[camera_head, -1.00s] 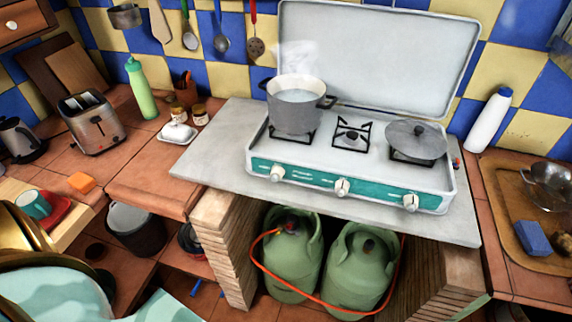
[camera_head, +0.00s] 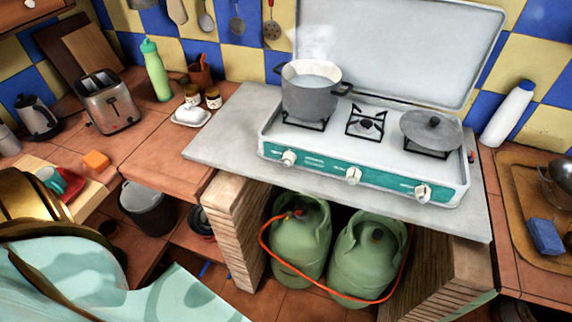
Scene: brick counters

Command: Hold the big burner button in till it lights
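A white camping stove (camera_head: 383,134) with an open lid stands on a grey slab. Its teal front panel (camera_head: 325,167) carries a left knob (camera_head: 289,158), a middle knob (camera_head: 354,175) and a right knob (camera_head: 423,193). A small red button (camera_head: 471,156) shows at the stove's right end. A steaming grey pot (camera_head: 311,98) is on the left burner. The middle burner (camera_head: 366,124) is bare, with no flame visible. A lidded pan (camera_head: 431,130) covers the right burner. Neither gripper shows; a gold and teal part of mine fills the lower left.
Two green gas bottles (camera_head: 368,258) with an orange hose stand below the slab (camera_head: 225,143). A toaster (camera_head: 108,101), a green bottle (camera_head: 156,70) and jars stand left. A white bottle (camera_head: 508,114) and a wooden tray (camera_head: 515,195) are right. The slab's front strip is clear.

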